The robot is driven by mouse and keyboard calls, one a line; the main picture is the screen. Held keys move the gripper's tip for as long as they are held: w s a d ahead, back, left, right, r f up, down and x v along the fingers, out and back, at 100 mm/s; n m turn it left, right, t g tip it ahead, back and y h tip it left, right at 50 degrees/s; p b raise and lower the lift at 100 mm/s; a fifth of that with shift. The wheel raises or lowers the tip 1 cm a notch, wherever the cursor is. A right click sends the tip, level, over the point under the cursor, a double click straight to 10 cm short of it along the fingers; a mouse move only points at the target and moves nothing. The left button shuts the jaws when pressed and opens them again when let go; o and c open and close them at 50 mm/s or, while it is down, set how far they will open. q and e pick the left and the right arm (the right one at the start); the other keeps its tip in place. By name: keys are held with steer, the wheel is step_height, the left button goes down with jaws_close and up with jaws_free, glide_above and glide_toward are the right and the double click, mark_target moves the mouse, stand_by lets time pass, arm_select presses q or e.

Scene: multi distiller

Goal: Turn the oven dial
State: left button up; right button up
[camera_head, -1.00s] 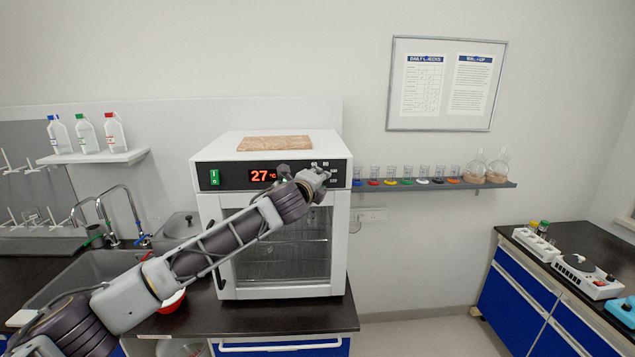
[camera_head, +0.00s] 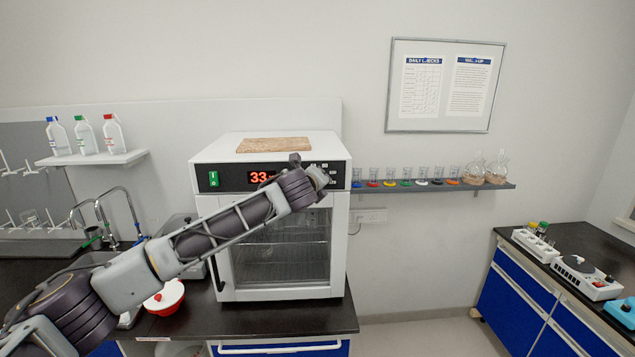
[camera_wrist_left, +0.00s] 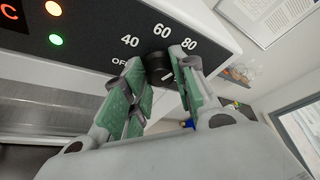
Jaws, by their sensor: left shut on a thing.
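The white oven (camera_head: 282,215) stands on the dark counter, with a black front panel along its top. Its red display (camera_head: 261,177) starts with 33, the rest hidden by my arm. The black dial (camera_wrist_left: 158,66) shows in the left wrist view, below the printed 60, with 40 and OFF to its left and 80 to its right. My left gripper (camera_wrist_left: 156,84) has its green-padded fingers on both sides of the dial and is shut on it. In the head view, my left arm crosses the oven front, and the gripper and dial are mostly hidden behind the wrist.
A brown board (camera_head: 274,145) lies on the oven. A red bowl (camera_head: 165,298) with a white lid is left of it, near the sink. A wall shelf (camera_head: 430,187) with glassware is to the right. The right-hand bench (camera_head: 570,262) holds devices. Open floor lies between the counters.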

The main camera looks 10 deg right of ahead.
arm_select(q)
steer(key=shift+f, duration=0.15)
steer(key=o, duration=1)
steer(key=shift+d, duration=0.1)
steer(key=shift+o, duration=0.2)
steer(key=shift+s, duration=0.1)
steer(key=v, duration=1.1)
steer(key=shift+s+a, duration=0.2)
steer(key=shift+s, duration=0.15)
